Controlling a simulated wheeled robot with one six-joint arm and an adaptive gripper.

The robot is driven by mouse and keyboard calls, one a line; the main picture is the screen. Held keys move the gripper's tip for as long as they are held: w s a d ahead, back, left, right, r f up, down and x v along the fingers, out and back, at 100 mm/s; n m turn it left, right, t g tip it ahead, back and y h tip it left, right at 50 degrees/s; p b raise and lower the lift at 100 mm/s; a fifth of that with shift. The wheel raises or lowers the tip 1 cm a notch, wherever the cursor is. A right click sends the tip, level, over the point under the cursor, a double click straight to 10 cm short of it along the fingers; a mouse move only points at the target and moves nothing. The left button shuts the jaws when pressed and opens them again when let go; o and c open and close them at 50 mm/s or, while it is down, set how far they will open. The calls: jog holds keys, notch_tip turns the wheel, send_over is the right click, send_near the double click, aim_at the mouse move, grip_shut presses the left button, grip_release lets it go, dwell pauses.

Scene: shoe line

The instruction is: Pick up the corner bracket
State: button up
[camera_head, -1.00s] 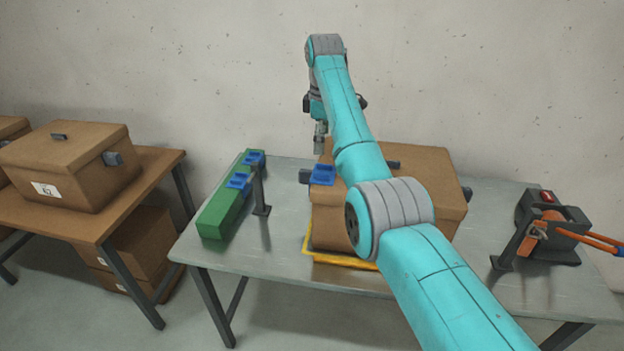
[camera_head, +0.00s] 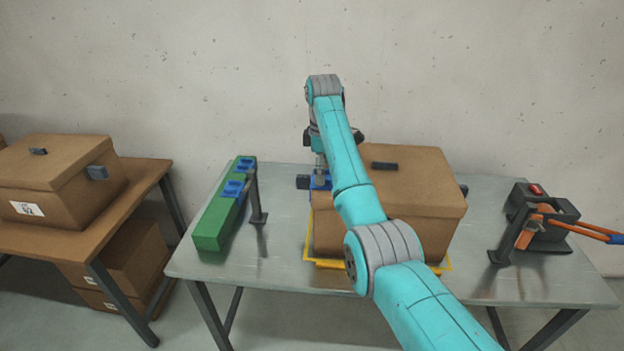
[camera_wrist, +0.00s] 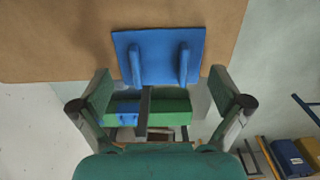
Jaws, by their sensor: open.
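A blue corner bracket (camera_head: 323,183) sits at the left upper edge of the brown box (camera_head: 430,175) on the metal table, mostly hidden behind my gripper and arm in the head view. In the wrist view this bracket (camera_wrist: 158,38) is a blue plate with two raised ribs, lying against the box edge. My gripper (camera_head: 320,170) is above it. In the wrist view my gripper (camera_wrist: 163,88) is open, its fingers spread to either side of the bracket's lower edge, with no visible grip on it.
More blue brackets (camera_head: 233,189) sit on a green holder (camera_head: 215,222) at left, beside a dark post (camera_head: 256,195). A dark device with an orange-handled tool (camera_head: 590,234) stands at right. Another box (camera_head: 60,185) is on the wooden table at far left.

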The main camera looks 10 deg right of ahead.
jog(key=shift+d+f, duration=0.15)
jog(key=shift+f, duration=0.75)
